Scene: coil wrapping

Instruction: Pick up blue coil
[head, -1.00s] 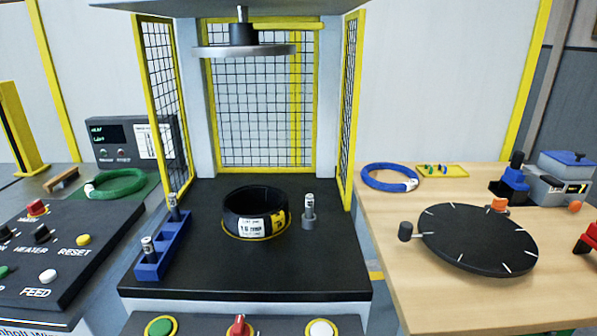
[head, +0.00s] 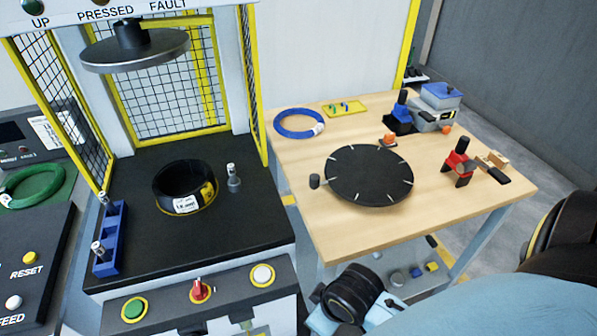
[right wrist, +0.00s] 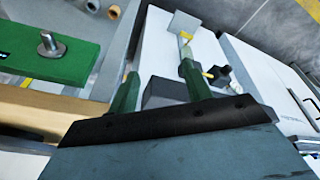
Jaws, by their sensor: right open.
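The blue coil (head: 291,135) lies flat on the wooden table near its back left corner, with a white tag on its right side. Nothing touches it from above. My right gripper (right wrist: 158,72) shows only in the right wrist view, its two green fingers apart with nothing held between them. The blue coil is not visible in that view. My left gripper is not in view.
A black turntable (head: 369,176) sits mid-table, right of the coil. A yellow tray (head: 357,110) lies behind it, and a red-and-black tool (head: 459,163) stands right. The press, with yellow-framed mesh guards and a black coil (head: 163,185), is to the left.

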